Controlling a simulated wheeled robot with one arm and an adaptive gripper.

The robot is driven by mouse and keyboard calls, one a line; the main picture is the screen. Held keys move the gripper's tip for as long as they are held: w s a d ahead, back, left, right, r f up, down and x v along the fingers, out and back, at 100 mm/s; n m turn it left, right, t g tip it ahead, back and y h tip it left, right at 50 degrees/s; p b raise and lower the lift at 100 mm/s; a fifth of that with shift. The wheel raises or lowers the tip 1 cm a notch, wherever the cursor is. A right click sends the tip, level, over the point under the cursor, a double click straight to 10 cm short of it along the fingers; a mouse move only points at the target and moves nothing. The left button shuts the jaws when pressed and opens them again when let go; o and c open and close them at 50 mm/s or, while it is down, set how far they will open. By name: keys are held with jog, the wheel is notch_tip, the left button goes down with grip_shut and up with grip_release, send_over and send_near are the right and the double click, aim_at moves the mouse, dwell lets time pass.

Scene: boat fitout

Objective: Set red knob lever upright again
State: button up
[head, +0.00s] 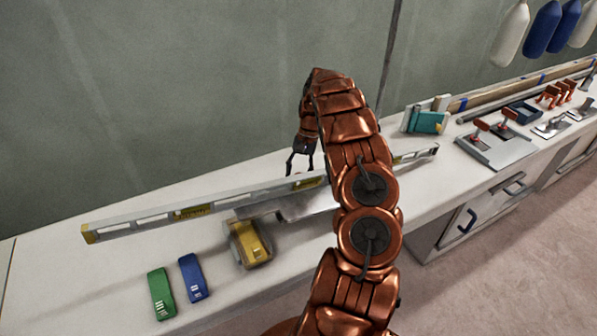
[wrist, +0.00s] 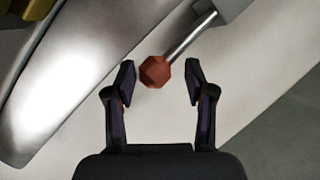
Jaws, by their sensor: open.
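In the wrist view, a red faceted knob (wrist: 155,72) sits at the end of a thin metal lever rod (wrist: 192,36). The rod runs up and right to a grey base (wrist: 228,6), cut off by the frame's top edge. My gripper (wrist: 159,68) is open, with the knob showing between its two fingertips; I cannot tell whether they touch it. In the head view, my gripper (head: 300,169) points down just behind the long spirit level (head: 155,217). This lever does not show there, and the rod's true lean is unclear.
A yellow device (head: 250,242) and a grey metal piece (head: 300,204) lie near the level. Blue (head: 193,277) and green (head: 161,293) devices lie front left. Other red-knobbed levers (head: 493,140) stand at right. A teal box (head: 427,122) is at the back.

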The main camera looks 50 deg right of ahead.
jog(key=shift+a+f, duration=0.1)
jog(key=shift+f, duration=0.15)
jog(key=shift+c, duration=0.4)
grip_shut()
